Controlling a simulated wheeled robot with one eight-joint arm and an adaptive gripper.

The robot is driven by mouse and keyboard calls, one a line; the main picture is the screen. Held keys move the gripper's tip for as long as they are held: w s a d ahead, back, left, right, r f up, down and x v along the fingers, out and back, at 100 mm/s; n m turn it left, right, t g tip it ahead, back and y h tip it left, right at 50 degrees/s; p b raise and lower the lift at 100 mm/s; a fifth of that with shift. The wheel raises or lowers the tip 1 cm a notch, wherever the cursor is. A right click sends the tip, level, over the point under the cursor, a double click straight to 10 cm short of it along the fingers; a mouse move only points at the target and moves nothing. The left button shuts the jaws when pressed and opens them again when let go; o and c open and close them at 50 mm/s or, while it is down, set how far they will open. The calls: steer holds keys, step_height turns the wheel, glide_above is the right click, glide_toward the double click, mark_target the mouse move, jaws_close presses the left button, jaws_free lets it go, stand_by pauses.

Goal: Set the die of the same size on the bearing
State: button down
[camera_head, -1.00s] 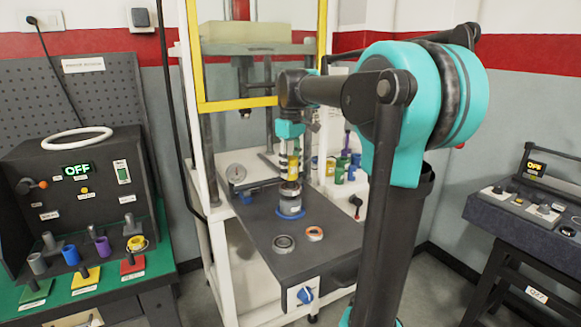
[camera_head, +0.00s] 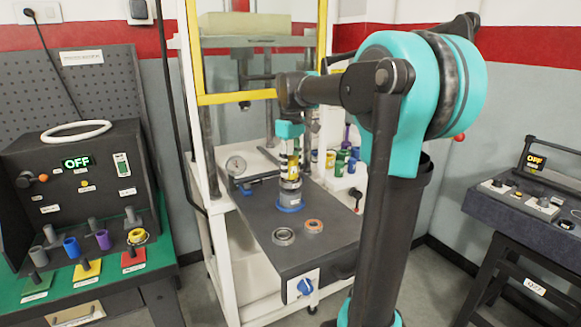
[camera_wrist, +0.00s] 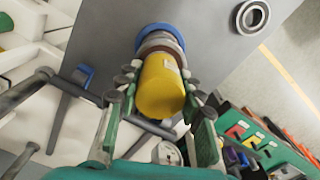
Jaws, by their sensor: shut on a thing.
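My gripper (camera_head: 291,163) is shut on a yellow cylindrical die, upright over the bearing stack; the wrist view shows the die (camera_wrist: 162,84) between the fingers. Below it, a grey metal bearing (camera_head: 290,185) sits on a blue-ringed base (camera_head: 290,206) on the dark bench plate. In the wrist view, the bearing's edge (camera_wrist: 160,48) and blue ring (camera_wrist: 160,33) show just beyond the die, roughly in line with it. The die hides most of the bearing's top there. I cannot tell whether die and bearing touch.
A grey ring (camera_head: 283,236) and an orange-centred ring (camera_head: 313,227) lie on the plate (camera_head: 335,236) in front. Green, yellow and other coloured dies (camera_head: 342,164) stand behind to the right.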

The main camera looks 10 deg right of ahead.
steer(key=shift+f, duration=0.25)
steer(key=c, duration=1.3)
jaws_free()
steer(key=shift+o, duration=0.6)
steer(key=o, duration=0.4)
steer(key=shift+o, duration=0.2)
steer(key=shift+r, duration=0.15)
steer(key=shift+r, duration=4.55)
